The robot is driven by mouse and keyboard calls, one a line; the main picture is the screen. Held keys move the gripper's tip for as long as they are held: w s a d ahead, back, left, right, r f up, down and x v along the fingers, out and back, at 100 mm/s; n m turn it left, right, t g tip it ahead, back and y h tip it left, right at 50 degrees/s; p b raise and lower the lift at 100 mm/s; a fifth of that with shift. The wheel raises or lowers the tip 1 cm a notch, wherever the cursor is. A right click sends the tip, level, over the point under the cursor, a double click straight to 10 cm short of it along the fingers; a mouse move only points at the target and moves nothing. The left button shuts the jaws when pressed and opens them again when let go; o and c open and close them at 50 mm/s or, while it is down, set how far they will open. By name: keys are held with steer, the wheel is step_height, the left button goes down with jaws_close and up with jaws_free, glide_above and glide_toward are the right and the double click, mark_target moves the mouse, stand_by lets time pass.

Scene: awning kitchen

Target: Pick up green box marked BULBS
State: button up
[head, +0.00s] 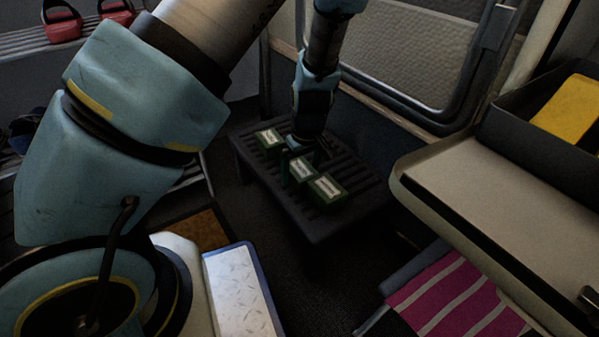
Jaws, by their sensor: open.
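Several small green boxes with pale labels sit in a row on a dark slatted table: a left box (269,139), a middle box (300,168) and a right box (327,187). The label print is too small to read, so I cannot tell which is marked BULBS. My gripper (303,158) points down over the row, between the left and middle boxes. It is open. Its fingertips are dark and partly hidden, and I cannot tell whether they touch a box.
The slatted table (345,210) stands low against the back wall. A pale counter (480,200) with a dark tray holding a yellow item (572,108) is at right. A magenta striped cloth (455,300) lies at lower right. Red items (62,22) sit on a shelf at upper left.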

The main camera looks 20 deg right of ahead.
steer(key=c, duration=1.5)
